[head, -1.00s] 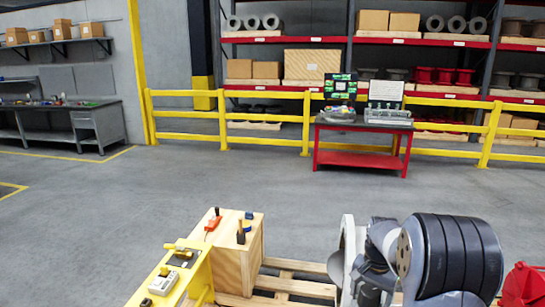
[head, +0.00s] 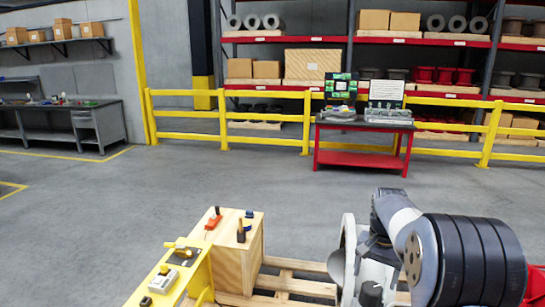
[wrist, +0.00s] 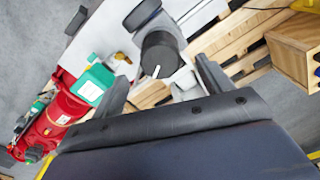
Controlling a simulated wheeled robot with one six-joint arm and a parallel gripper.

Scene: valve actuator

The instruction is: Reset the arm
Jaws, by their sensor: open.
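My gripper (wrist: 162,72) shows in the wrist view with its two dark fingers spread apart. It is open and holds nothing. A black round knob with a white mark (wrist: 160,54) lies beyond the fingers, in line with the gap between them. It appears apart from both fingers, but the distance is hard to tell. In the head view my arm is at the lower right, bent in front of a pale round-edged fixture (head: 346,255). My gripper cannot be made out there.
A red valve actuator with a green box (wrist: 95,84) is at the left in the wrist view. A wooden crate with tools (head: 232,258) and a yellow stand (head: 160,290) are beside a pallet (head: 305,288). Open floor extends toward a red table (head: 360,160).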

